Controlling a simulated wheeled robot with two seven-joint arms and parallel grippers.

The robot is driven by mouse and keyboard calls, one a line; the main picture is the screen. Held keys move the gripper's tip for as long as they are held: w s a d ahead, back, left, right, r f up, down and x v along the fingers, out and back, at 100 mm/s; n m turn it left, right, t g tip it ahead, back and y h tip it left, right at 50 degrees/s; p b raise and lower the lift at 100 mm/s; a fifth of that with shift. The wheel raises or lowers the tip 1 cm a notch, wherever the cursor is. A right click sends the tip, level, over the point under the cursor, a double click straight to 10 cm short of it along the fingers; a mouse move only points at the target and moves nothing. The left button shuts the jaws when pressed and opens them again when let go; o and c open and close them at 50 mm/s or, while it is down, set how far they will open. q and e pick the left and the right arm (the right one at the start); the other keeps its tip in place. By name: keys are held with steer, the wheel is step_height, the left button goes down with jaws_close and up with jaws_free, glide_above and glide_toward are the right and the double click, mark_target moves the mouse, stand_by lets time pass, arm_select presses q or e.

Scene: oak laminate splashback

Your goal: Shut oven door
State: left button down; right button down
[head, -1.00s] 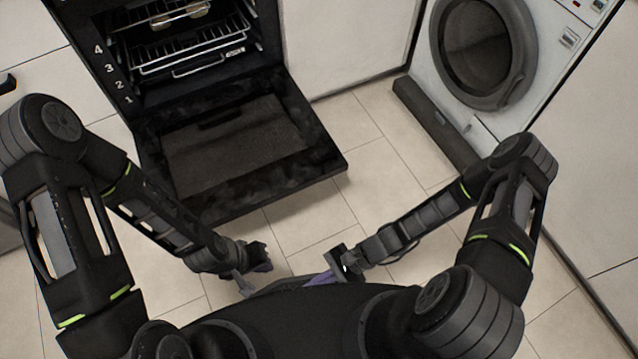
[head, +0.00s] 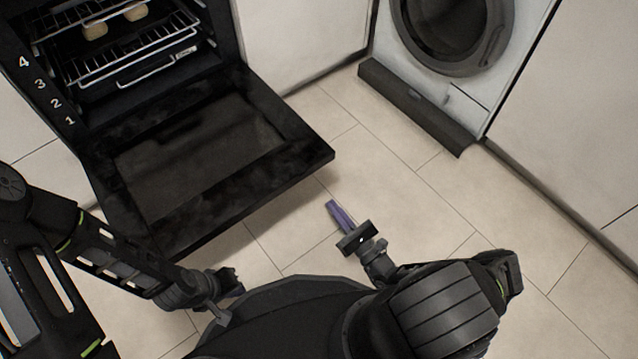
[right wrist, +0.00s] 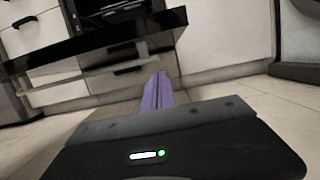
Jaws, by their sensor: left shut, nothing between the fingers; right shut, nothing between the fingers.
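The oven door (head: 205,165) hangs fully lowered, roughly level, in front of the black oven (head: 130,60). The oven's inside is open to view, with wire racks. My right gripper (head: 336,208) is shut and empty, its purple fingers pointing toward the door's right front corner, with floor between them in the head view. In the right wrist view the shut fingers (right wrist: 158,90) point forward, and the dark door (right wrist: 95,40) spans the upper left. My left gripper (head: 220,312) is near my body, below the door's front left; its fingers look shut and empty.
A washing machine (head: 450,40) with a dark plinth (head: 415,105) stands at the upper right. White cabinet fronts (head: 300,35) lie between it and the oven. Two pale items (head: 95,28) are on the upper rack. Tiled floor right of the door is clear.

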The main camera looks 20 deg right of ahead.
steer(key=w+a+r+b, duration=0.2)
steer(key=w+r, duration=0.4)
steer(key=w, duration=0.3)
steer(key=shift+a+r, duration=0.2)
steer(key=shift+a, duration=0.35)
